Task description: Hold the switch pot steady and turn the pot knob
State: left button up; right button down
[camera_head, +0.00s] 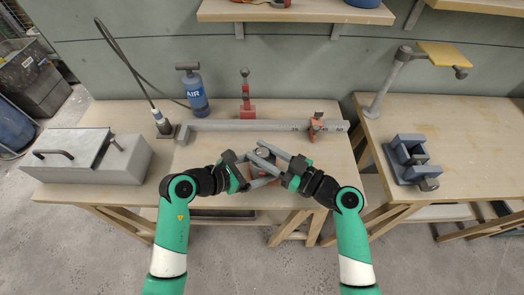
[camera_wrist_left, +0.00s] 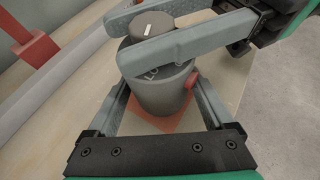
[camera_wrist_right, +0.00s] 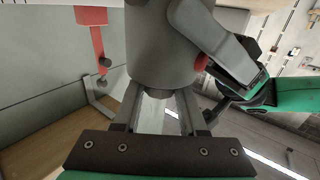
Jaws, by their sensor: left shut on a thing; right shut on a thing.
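The switch pot (camera_wrist_left: 160,92) is a grey cylinder with a red button on its side, standing on a red base (camera_wrist_left: 163,122) near the bench's front edge. Its knob (camera_wrist_left: 152,26), grey with a white mark, is on top. My left gripper (camera_head: 263,171) is shut on the pot's body, one finger on each side. My right gripper (camera_head: 268,152) is shut on the knob, its fingers crossing above the pot. In the right wrist view the knob (camera_wrist_right: 158,94) shows between its fingers. In the head view the fingers hide much of the pot.
A long grey conduit (camera_head: 250,126) lies behind the grippers, with a red clamp (camera_head: 316,128) at its right. A blue air bottle (camera_head: 195,93) and a red stand (camera_head: 247,105) are farther back. A grey metal box (camera_head: 125,160) is at left. Another bench (camera_head: 465,150) stands at right.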

jog(key=shift+c, duration=2.3)
grip_release()
jog(key=shift+f+t, duration=0.1)
jog(key=shift+t, duration=0.2)
